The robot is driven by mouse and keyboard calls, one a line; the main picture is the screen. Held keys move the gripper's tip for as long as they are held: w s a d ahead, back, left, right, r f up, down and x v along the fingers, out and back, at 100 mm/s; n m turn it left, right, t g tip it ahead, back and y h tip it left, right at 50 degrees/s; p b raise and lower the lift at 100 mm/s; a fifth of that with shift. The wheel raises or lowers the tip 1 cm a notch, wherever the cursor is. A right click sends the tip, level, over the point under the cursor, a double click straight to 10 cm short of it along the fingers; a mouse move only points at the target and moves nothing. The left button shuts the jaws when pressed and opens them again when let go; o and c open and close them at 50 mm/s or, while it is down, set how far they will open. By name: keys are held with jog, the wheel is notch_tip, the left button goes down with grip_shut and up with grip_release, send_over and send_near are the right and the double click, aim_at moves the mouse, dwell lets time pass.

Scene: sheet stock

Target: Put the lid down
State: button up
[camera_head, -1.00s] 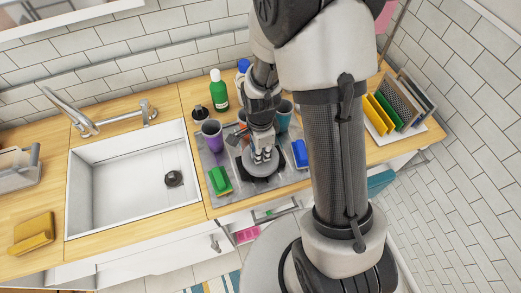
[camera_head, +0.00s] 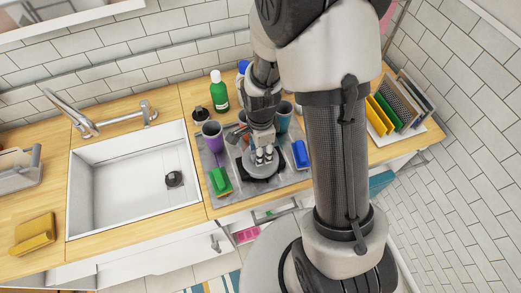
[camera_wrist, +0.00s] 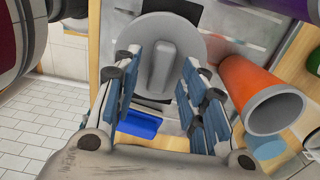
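The lid is a grey disc with a thick upright handle; it shows in the head view (camera_head: 258,171) and in the wrist view (camera_wrist: 203,45). My gripper (camera_head: 264,157) points down over it, and in the wrist view (camera_wrist: 160,68) its fingers stand on both sides of the handle. A black piece (camera_head: 262,186) shows on the grey tray (camera_head: 238,196) at the lid's near side. The height of the lid above the tray is hard to judge.
A purple cup (camera_head: 213,139), a teal cup (camera_head: 283,118) and an orange cup (camera_wrist: 255,90) stand close by. A green sponge (camera_head: 220,181) and a blue sponge (camera_head: 300,154) flank the lid. A green bottle (camera_head: 219,92) is behind. The sink (camera_head: 115,185) lies left, a rack (camera_head: 402,112) right.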

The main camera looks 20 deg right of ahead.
jog(key=s+r+n+t+p, duration=0.1)
jog(key=s+r+n, duration=0.25)
jog(key=r, duration=0.75)
jog(key=s+r+n+t+p, duration=0.15)
jog(key=r+n, duration=0.25)
jog(key=r, duration=0.8)
jog(key=s+r+n+t, duration=0.2)
jog(key=s+r+n, duration=0.4)
jog(key=s+n, duration=0.4)
jog(key=shift+r, duration=0.4)
jog(key=shift+n, duration=0.25)
